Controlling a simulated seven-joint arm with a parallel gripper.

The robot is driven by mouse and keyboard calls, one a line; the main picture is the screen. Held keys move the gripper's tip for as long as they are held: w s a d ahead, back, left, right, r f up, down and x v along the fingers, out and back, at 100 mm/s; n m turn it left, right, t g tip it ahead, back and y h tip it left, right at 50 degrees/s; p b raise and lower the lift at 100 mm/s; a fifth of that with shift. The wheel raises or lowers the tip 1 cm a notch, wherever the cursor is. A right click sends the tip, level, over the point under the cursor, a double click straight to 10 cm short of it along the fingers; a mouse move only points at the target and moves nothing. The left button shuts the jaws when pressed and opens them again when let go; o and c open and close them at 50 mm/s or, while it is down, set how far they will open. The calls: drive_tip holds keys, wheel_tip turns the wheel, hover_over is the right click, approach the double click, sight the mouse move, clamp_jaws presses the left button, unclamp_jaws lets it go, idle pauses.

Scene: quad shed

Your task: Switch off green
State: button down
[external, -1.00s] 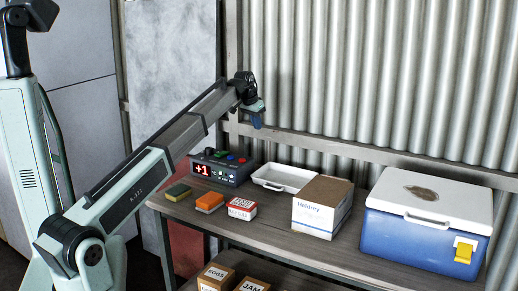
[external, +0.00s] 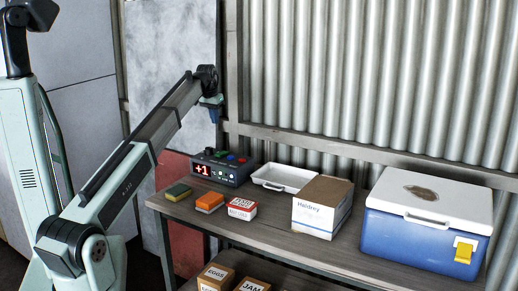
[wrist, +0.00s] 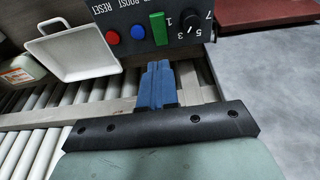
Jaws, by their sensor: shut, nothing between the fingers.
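A dark control box (external: 232,174) with a red display reading "+1" stands at the left back of the workbench. In the wrist view its face (wrist: 170,8) shows a green switch (wrist: 159,28), a blue button (wrist: 138,32), a red button (wrist: 112,37) and a numbered black knob (wrist: 190,28). My gripper (external: 214,117) is above the box in the external view, apart from it. In the wrist view its blue fingertips (wrist: 157,66) are together and empty, in line with the green switch. The label beside the switch is partly cut off.
A white tray (external: 269,184) lies right of the box. In front are a green-yellow sponge (external: 178,191), an orange block (external: 209,203) and a red-white carton (external: 242,208). A cardboard box (external: 320,214) and a blue cooler (external: 420,235) stand further right. The corrugated wall is behind.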

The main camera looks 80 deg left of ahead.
drive_tip(key=shift+f, duration=0.1)
approach(220, 154)
drive_tip(key=x, duration=0.5)
drive_tip(key=shift+w+a+f, duration=0.1)
drive_tip(key=shift+w+a, duration=0.05)
drive_tip(key=shift+a, duration=0.1)
drive_tip(key=shift+f, duration=0.5)
drive_tip(key=shift+s+d+f+t+y, duration=0.4)
drive_tip(key=shift+f+t+y, duration=0.1)
drive_tip(key=shift+f, duration=0.1)
drive_tip(key=shift+w+a+r, duration=0.15)
drive_tip(key=shift+w+a, duration=0.05)
drive_tip(key=shift+a, duration=0.05)
drive_tip(key=shift+w+a+r, duration=0.3)
drive_tip(key=shift+w+a, duration=0.2)
drive_tip(key=shift+r, duration=0.15)
